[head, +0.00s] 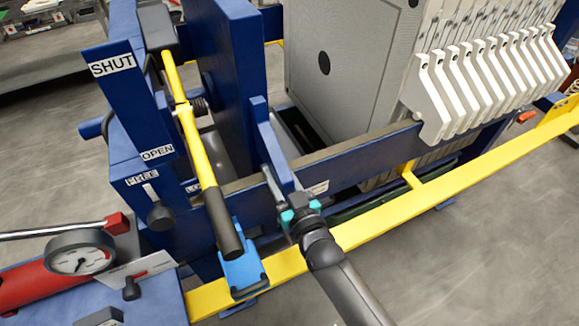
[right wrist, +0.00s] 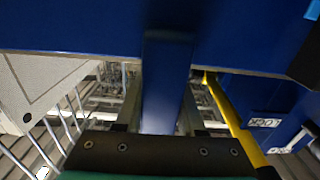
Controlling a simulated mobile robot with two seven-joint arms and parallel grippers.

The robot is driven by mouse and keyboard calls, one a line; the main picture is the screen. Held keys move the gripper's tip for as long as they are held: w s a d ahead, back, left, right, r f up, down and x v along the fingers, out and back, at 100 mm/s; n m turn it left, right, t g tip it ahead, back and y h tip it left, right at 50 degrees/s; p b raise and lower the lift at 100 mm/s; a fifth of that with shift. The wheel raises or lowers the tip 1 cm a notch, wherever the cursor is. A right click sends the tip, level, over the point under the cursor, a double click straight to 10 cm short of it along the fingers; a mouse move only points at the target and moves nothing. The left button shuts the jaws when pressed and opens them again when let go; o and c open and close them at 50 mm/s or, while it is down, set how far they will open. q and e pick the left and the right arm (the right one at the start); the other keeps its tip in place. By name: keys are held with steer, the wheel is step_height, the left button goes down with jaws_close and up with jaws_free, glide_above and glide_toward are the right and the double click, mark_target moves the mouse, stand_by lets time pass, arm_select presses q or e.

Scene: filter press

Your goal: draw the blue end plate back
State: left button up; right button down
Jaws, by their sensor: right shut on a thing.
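The blue end plate (head: 235,85) stands upright across the press rails in the head view, left of the grey filter plate (head: 345,60), with a gap between them. A blue handle bar (head: 270,143) sticks out at its near side. My right gripper (head: 280,182) is shut on this bar. In the right wrist view, the bar (right wrist: 165,85) lies between the two fingers, below a wide blue surface (right wrist: 80,25). The bar's contact with the fingers is partly dark. My left gripper is not in view.
A yellow lever (head: 190,130) with a black grip slants down left of my right gripper. The SHUT and OPEN labels (head: 112,65) are beside it. A yellow rail (head: 370,220) runs along the near side. A pressure gauge (head: 80,252) is at lower left.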

steer(key=shift+s+a, duration=0.25)
steer(key=shift+a, duration=0.6)
steer(key=c, duration=0.6)
jaws_free()
steer(key=shift+d, duration=0.2)
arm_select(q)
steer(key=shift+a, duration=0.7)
arm_select(e)
steer(key=shift+o, duration=0.4)
steer(key=shift+a, duration=0.1)
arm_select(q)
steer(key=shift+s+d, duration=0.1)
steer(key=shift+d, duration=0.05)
arm_select(e)
steer(key=v, duration=1.5)
steer(key=shift+s, duration=0.1)
